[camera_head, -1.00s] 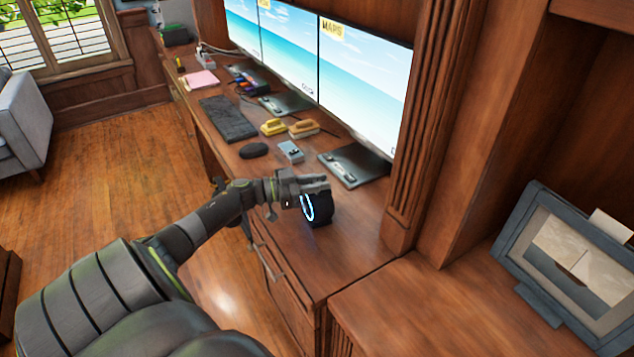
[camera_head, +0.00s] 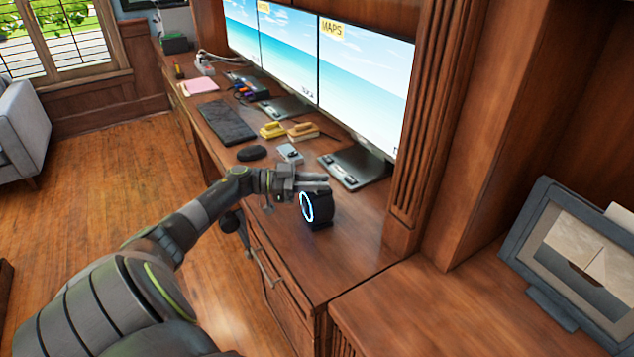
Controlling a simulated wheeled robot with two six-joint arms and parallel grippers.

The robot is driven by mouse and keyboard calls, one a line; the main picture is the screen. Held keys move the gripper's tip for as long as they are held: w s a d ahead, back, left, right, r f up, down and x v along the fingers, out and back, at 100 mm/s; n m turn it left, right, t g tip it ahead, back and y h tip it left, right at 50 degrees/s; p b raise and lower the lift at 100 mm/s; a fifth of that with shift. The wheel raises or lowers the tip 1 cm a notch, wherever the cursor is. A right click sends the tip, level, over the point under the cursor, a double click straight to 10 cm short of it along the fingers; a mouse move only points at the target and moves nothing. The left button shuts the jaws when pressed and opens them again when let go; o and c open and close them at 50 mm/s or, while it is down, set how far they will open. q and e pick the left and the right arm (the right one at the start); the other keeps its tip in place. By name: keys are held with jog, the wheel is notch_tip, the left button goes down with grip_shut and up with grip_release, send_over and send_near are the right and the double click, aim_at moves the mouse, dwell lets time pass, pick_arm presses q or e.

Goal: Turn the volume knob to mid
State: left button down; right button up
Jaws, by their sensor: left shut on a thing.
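A small black device with a glowing blue ring (camera_head: 318,212) on its left-facing side stands upright near the front of the desk. My left gripper (camera_head: 312,184) reaches in from the left, with its fingers level over the top of the device. It is shut on the volume knob at the device's top; the fingers hide the knob, so its setting cannot be read. My right gripper is not in view.
Monitors (camera_head: 362,85) line the back of the wood desk (camera_head: 345,255), with a black monitor base (camera_head: 352,172) just behind the device. A mouse (camera_head: 251,153), keyboard (camera_head: 227,122) and small yellow item (camera_head: 272,130) lie farther left. A fluted wood pillar and a picture frame (camera_head: 575,255) stand right.

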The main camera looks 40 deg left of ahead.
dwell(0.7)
pick_arm(q)
jog(key=c, duration=1.3)
grip_release()
jog(key=b+v, duration=0.3)
jog(key=v, duration=1.4)
jog(key=shift+s+a, duration=0.1)
jog(key=shift+s, duration=0.1)
